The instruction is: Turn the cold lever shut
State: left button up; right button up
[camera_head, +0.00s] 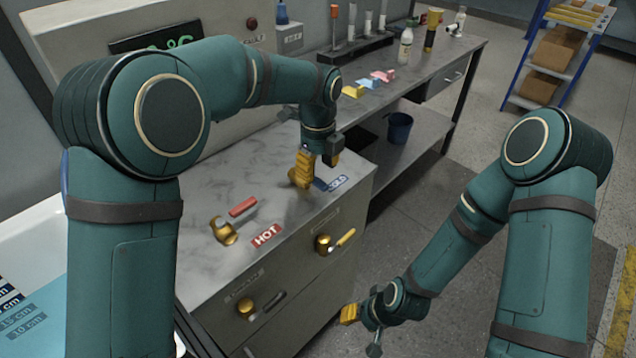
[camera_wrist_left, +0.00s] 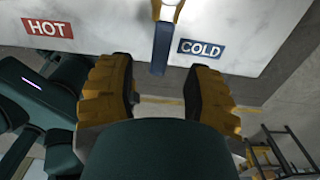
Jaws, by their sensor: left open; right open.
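The cold lever (camera_wrist_left: 161,46) is a blue bar on a brass base, seen at the top middle of the left wrist view beside the blue COLD label (camera_wrist_left: 201,48). In the head view the label (camera_head: 338,183) shows, while the lever is mostly hidden behind my left gripper (camera_head: 303,170). My left gripper (camera_wrist_left: 161,92) is open, its yellow fingers pointing at the counter. In the wrist view the lever's end lies in line with the gap between the fingertips; contact cannot be told. My right gripper (camera_head: 350,314) is open and low, in front of the cabinet, away from the lever.
The red hot lever (camera_head: 243,207) and HOT label (camera_head: 265,235) are on the grey counter (camera_head: 210,190), left of my left gripper. Brass knobs (camera_head: 323,243) (camera_head: 246,306) stick out from the cabinet front. A tub (camera_head: 30,245) is at the left. Floor at the right is open.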

aim_at(318, 181)
pick_arm(q)
jog(key=shift+f+b, duration=0.35)
jog(key=shift+f, duration=1.65)
grip_shut()
